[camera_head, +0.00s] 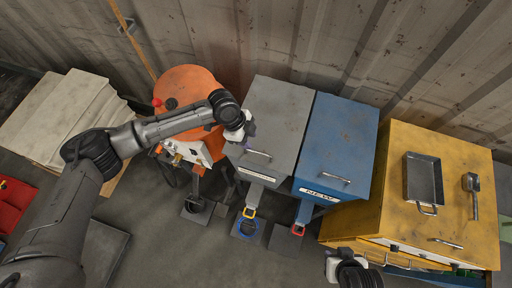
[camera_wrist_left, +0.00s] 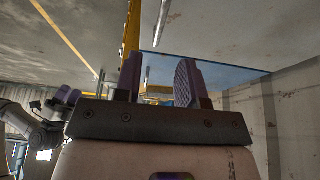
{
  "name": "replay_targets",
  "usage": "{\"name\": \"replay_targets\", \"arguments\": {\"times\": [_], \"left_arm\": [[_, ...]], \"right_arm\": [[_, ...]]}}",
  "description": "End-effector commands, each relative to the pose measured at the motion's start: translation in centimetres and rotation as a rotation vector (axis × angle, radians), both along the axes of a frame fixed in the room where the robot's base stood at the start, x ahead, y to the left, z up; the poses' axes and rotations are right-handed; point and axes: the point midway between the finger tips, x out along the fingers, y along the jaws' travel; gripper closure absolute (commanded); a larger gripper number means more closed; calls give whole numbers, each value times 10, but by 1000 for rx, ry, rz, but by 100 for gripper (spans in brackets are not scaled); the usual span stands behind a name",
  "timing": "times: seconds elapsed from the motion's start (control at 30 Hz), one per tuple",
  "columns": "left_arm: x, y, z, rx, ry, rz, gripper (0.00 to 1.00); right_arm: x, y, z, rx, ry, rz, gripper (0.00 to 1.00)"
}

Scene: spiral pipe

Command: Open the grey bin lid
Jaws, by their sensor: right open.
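The grey bin lid (camera_head: 278,112) lies flat and closed on its bin. Its metal handle (camera_head: 258,152) is at the front edge. My left gripper (camera_head: 246,132) is at the lid's left front corner, just behind and left of the handle; contact with the lid cannot be told. In the left wrist view its two purple fingers (camera_wrist_left: 158,82) stand apart with nothing clearly between them. My right arm shows at the bottom of the head view; its gripper (camera_wrist_left: 67,96) appears at the left of the left wrist view, away from the grey bin.
A blue bin (camera_head: 338,150) stands close against the grey bin's right side. A yellow cabinet (camera_head: 400,215) with a metal pan (camera_head: 423,180) and a scoop (camera_head: 472,190) is further right. An orange machine (camera_head: 188,85) stands left, under my left arm. Floor in front is partly clear.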

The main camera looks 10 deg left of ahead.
Motion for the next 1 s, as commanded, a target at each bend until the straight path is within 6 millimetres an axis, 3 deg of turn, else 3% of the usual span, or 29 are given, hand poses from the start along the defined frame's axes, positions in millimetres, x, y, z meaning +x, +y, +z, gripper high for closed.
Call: {"name": "replay_targets", "arguments": {"times": [0.2,0.4,0.93,1.0], "left_arm": [[-2,-15,-34,0,2,0,63],[-4,-24,-56,0,1,0,63],[-4,-28,-68,0,-1,0,63],[-4,-28,-68,0,0,0,69]], "right_arm": [[0,1,6,2,0,0,57],[0,0,8,1,0,0,57],[0,-3,8,-10,1,6,57],[0,-3,8,-10,1,6,57]]}}
